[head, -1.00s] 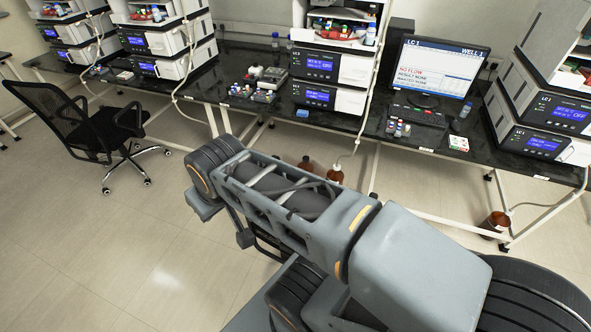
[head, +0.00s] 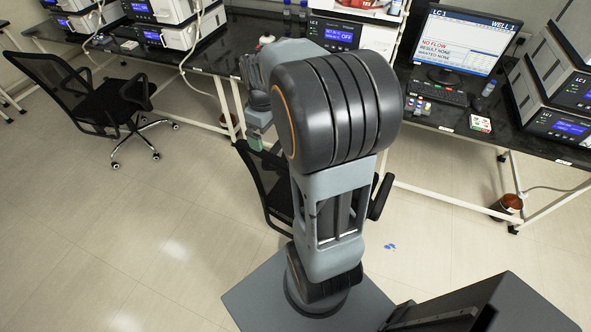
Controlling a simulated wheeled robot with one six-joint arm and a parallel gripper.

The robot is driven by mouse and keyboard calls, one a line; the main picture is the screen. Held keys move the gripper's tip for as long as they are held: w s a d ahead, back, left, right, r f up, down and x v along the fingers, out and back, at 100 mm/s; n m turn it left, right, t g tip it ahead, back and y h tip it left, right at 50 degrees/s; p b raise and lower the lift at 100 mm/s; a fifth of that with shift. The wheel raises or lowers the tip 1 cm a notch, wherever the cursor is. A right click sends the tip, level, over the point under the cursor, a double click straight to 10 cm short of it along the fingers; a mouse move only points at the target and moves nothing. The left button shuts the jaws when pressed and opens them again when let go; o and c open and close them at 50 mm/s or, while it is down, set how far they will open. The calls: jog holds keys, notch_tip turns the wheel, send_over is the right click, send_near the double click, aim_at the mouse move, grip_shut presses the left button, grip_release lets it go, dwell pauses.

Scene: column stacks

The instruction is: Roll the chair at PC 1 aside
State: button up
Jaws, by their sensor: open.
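A black mesh-backed office chair (head: 262,188) stands on the floor behind my arm, in front of the bench. Its left edge and its right armrest (head: 380,196) show; my arm hides the seat and most of the base. My gripper (head: 256,142) is partly in view at the far end of the arm, above and close to the chair's back. It is open, with nothing seen in it. I cannot tell whether it touches the chair. The LC 1 monitor (head: 459,45) is on the bench to the right and reads NO FLOW.
A second black mesh chair (head: 118,101) on castors stands at the left by the bench (head: 175,70). A brown bottle (head: 507,206) is on the floor at right, near white bench legs. Floor at front left is clear.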

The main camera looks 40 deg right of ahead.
aim_at(253, 154)
notch_tip(253, 154, down, 12)
jog(key=b, duration=0.8)
jog(key=shift+b, duration=0.3)
jog(key=c, duration=1.2)
jog(key=shift+a+f, duration=0.1)
grip_shut()
jog(key=shift+w+a+r+p, duration=0.15)
jog(key=shift+w+a, duration=0.15)
jog(key=shift+w, duration=0.25)
jog(key=shift+w+a+p, duration=0.15)
jog(key=shift+w+a, duration=0.1)
jog(key=shift+w, duration=0.25)
jog(key=shift+w+a+r+p, duration=0.15)
jog(key=shift+w+a, duration=0.15)
jog(key=shift+w, duration=0.25)
jog(key=shift+w+a+f, duration=0.1)
jog(key=shift+w+a, duration=0.05)
jog(key=shift+w, duration=0.55)
jog(key=shift+w+a, duration=0.25)
jog(key=shift+w, duration=0.3)
